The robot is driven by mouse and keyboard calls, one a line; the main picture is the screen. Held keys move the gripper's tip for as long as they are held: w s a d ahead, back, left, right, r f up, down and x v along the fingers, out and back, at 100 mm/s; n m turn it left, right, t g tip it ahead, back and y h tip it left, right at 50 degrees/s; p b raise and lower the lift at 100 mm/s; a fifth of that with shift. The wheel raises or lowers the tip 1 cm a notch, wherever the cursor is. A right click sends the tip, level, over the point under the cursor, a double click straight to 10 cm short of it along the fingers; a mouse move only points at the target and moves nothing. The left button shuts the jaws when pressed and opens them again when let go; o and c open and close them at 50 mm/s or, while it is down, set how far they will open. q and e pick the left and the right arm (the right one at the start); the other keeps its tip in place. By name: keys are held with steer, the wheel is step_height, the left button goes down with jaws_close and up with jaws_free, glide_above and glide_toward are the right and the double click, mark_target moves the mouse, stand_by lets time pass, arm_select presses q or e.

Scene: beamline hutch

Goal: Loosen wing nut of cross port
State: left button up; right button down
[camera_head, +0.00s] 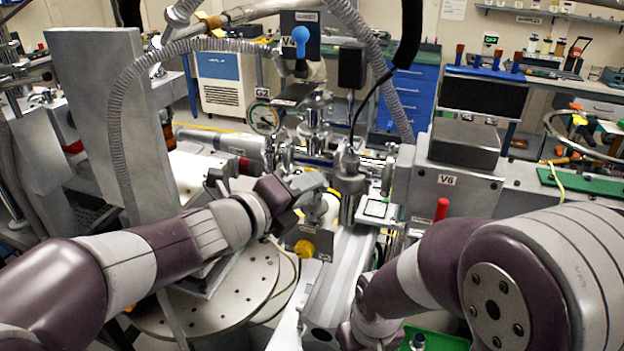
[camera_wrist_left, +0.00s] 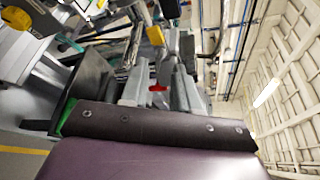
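The metal cross with its ports and clamps (camera_head: 318,132) stands at the centre of the head view, on the beamline. Its wing nut is too small to pick out.
A round gauge (camera_head: 263,119) and a blue-knobbed valve (camera_head: 301,42) sit near the cross. The V6 box (camera_head: 456,185) with a red handle (camera_head: 441,209) stands right. A yellow knob (camera_head: 304,249) lies below my gripper. A ribbed hose (camera_head: 116,105) arches at left.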

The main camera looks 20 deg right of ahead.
arm_select(q)
steer(key=shift+x, duration=0.9)
steer(key=shift+w, duration=0.1)
jaws_close()
